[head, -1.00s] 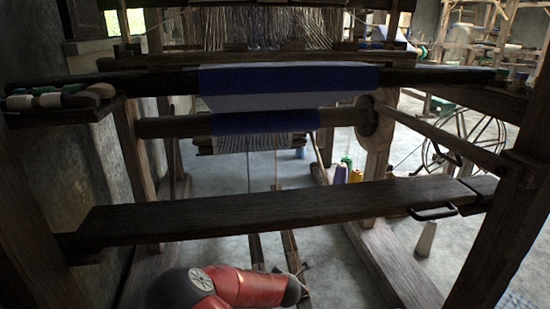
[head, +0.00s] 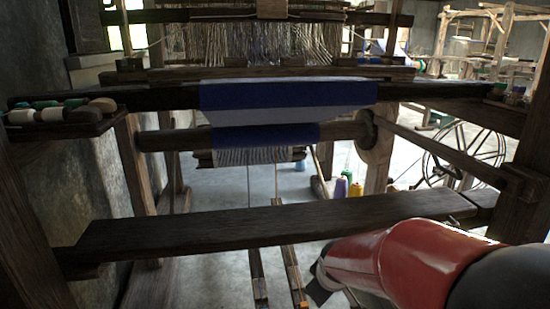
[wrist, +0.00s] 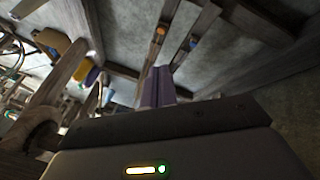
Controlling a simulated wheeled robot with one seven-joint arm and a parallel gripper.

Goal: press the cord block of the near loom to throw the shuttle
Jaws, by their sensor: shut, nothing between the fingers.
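The near loom fills the head view, with blue and grey cloth (head: 285,98) over its front beam. A pale wooden block (head: 272,8) sits at the top edge in front of the warp threads. It may be the cord block, but its upper part is cut off. My gripper shows in the wrist view (wrist: 155,82) as two fingers together, shut and empty. In the head view my red arm reaches in from the lower right, its dark end low in front of the bench, far below the block. The shuttle is not discernible.
The dark bench plank (head: 270,221) spans the loom's front, with treadles (head: 291,268) below it. Small spools lie on the left shelf (head: 60,127). Yarn cones (head: 341,187) stand on the floor behind. A spinning wheel (head: 465,150) is at right.

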